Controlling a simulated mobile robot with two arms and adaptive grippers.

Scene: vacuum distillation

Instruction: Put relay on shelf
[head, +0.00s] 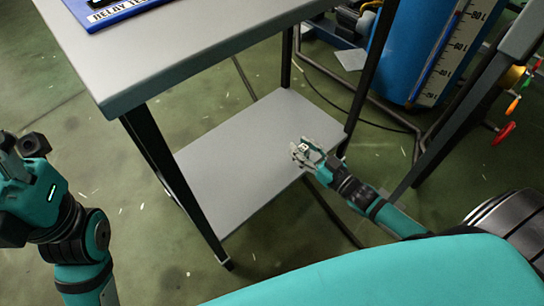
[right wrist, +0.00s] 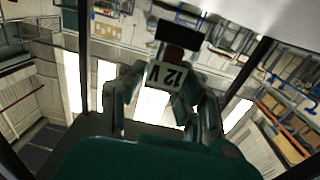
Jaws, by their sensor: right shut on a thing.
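My right gripper (head: 303,154) reaches in from the right and is over the right part of the grey lower shelf (head: 225,150) of the table.
The tabletop (head: 180,45) is above the shelf, with a blue labelled mat (head: 118,12) at its back left. Dark table legs (head: 180,185) frame the shelf. A blue tank (head: 425,50) with a scale stands at the back right. The rest of the shelf is bare.

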